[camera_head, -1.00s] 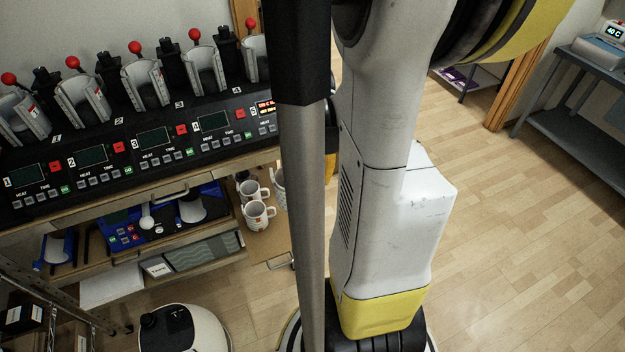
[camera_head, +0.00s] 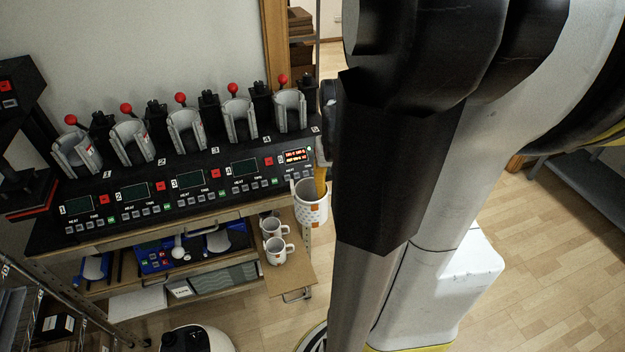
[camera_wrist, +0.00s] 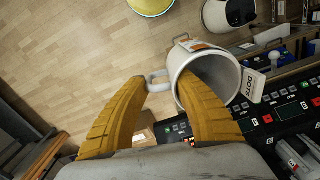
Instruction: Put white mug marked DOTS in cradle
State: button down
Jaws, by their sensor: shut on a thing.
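The white mug (camera_head: 311,205) with a dotted pattern and orange patches is in my gripper (camera_head: 319,182), beside the press bench's front right corner. In the wrist view, the mug (camera_wrist: 184,58) shows its open mouth, its handle and a tag reading DOTS (camera_wrist: 251,85). My yellow fingers (camera_wrist: 165,77) pinch its wall, one inside the mouth and one outside near the handle. Several grey, open-topped cradles (camera_head: 185,132) stand in a row on the black press bench (camera_head: 145,200). The rightmost cradle (camera_head: 289,110) looks empty and is closest to the mug. My arm hides the area to its right.
Two more white mugs, one (camera_head: 272,228) behind the other (camera_head: 277,253), stand on a pulled-out board (camera_head: 298,272) below the bench. Red-knobbed levers (camera_head: 233,88) rise beside the cradles. The rightmost display (camera_head: 296,156) is lit. Open floor (camera_head: 545,270) lies at the right.

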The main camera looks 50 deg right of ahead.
notch_tip(320, 180, up, 10)
jog(key=p, duration=0.7)
jog(key=shift+s+a+r, duration=0.1)
jog(key=shift+s+r, duration=0.05)
jog(key=shift+r, duration=0.05)
